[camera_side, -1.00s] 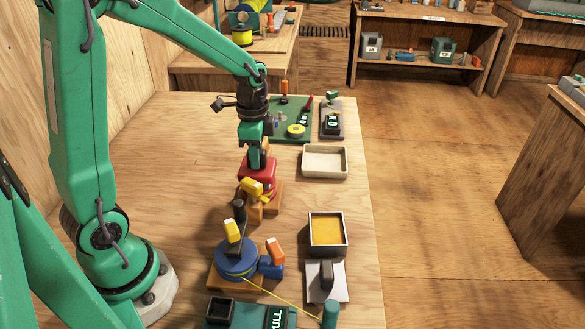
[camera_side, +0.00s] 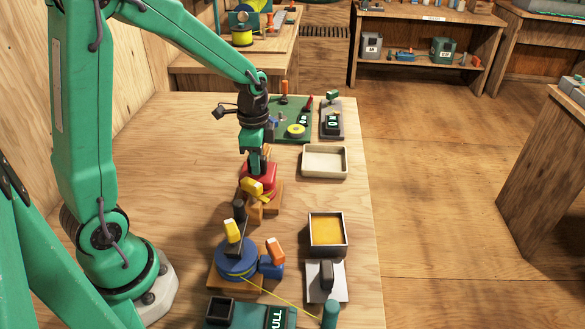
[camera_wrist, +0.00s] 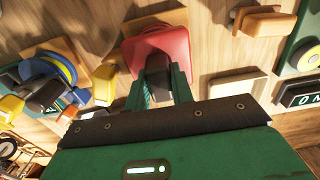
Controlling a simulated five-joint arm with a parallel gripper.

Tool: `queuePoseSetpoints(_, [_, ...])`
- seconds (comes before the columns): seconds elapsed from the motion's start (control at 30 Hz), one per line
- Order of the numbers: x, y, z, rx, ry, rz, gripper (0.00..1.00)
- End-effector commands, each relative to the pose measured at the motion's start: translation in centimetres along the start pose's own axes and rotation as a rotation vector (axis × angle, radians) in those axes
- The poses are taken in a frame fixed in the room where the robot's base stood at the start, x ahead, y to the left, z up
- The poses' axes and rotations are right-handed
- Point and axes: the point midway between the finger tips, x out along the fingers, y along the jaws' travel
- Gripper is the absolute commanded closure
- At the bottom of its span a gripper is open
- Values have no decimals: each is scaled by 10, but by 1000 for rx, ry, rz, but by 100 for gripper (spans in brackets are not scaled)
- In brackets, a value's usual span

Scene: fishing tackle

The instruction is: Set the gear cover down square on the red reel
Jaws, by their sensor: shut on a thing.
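My gripper (camera_side: 257,163) is shut on the dark knob of the red gear cover and points down over the reel stand. In the wrist view the gear cover (camera_wrist: 150,43) is a red, rounded square plate, with its dark knob between my fingers (camera_wrist: 162,90). In the side view the gear cover (camera_side: 259,182) is at the reel, and I cannot tell cover from reel body there. The red reel sits on a wooden block (camera_side: 267,205) with a yellow knob (camera_side: 252,187) at its front. Most of the reel is hidden, and whether the cover is square on it cannot be told.
A blue reel (camera_side: 237,259) with a yellow line stands in front. To the right are a cream tray (camera_side: 325,162), a box with a yellow inside (camera_side: 327,231) and a grey plate with a dark handle (camera_side: 326,279). A green board (camera_side: 293,116) lies behind.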

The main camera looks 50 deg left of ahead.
Motion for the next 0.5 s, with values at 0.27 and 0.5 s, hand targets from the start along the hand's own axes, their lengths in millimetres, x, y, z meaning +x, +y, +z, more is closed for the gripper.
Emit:
queuePoseSetpoints(0.27, [5,0,0,0,1,-1,100])
queuePoseSetpoints(0.5, [9,0,0,0,0,0,100])
